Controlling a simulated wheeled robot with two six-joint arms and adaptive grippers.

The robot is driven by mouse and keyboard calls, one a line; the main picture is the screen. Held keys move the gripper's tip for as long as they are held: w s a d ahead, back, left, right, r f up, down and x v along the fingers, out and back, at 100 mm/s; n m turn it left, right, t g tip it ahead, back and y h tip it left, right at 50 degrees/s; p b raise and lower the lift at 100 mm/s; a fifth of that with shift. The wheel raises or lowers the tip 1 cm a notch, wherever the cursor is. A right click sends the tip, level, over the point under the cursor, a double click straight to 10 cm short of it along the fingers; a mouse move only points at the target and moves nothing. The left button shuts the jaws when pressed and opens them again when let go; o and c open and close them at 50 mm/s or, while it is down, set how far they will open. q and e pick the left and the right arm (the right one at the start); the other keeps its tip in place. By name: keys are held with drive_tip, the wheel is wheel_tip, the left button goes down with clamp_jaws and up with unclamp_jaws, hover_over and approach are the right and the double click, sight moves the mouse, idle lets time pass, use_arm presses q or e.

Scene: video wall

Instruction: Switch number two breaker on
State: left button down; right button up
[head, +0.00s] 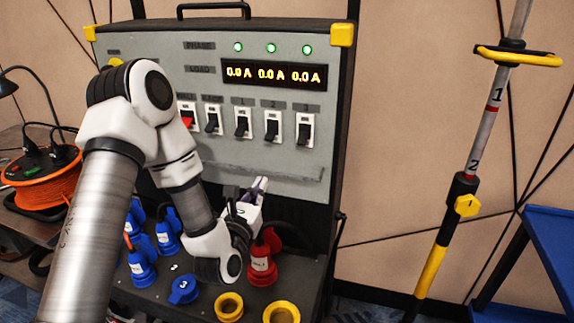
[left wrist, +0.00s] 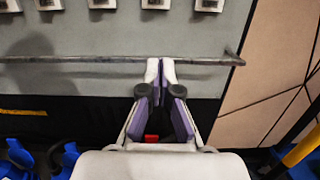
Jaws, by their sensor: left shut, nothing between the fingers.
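The number 2 breaker (head: 273,127) is a black toggle on a white plate in the row on the grey panel (head: 150,50), under the label 2. It sits between breaker 1 (head: 243,123) and breaker 3 (head: 305,130). A red-toggle breaker and another black one are further left, partly behind my arm. My left gripper (head: 262,184) is shut and empty, below the row and in front of the panel's lower part. In the left wrist view its fingertips (left wrist: 161,66) meet near a thin rail; only the lower ends of the breakers show at the top. My right gripper is not in view.
The rail (left wrist: 100,60) runs across the panel below the breakers. A red plug (head: 262,262), blue plugs (head: 143,268) and yellow-rimmed sockets (head: 281,312) stand on the ledge below. The displays (head: 272,75) read 0.0 A under three green lamps. A striped pole (head: 450,215) stands at right.

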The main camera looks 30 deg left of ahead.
sight(271, 134)
use_arm(q)
drive_tip(key=p+x, duration=0.1)
drive_tip(key=x, duration=0.2)
drive_tip(key=p+x, duration=0.1)
drive_tip(key=x, duration=0.2)
drive_tip(key=a+r+p+x, duration=0.1)
drive_tip(key=x, duration=0.2)
drive_tip(key=shift+s, duration=0.1)
drive_tip(key=r+p, duration=0.1)
drive_tip(key=r, duration=0.2)
drive_tip(key=shift+s+p, duration=0.3)
drive_tip(key=shift+p, duration=0.1)
drive_tip(key=shift+s+d+r, duration=0.15)
drive_tip(key=shift+s+r, duration=0.15)
drive_tip(key=shift+s, duration=0.05)
drive_tip(key=shift+f, duration=0.1)
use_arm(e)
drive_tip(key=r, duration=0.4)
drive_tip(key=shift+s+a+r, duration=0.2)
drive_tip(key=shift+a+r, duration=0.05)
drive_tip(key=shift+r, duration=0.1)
use_arm(q)
drive_tip(key=shift+w, duration=0.2)
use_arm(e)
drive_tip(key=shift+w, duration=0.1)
use_arm(q)
drive_tip(key=shift+s, duration=0.1)
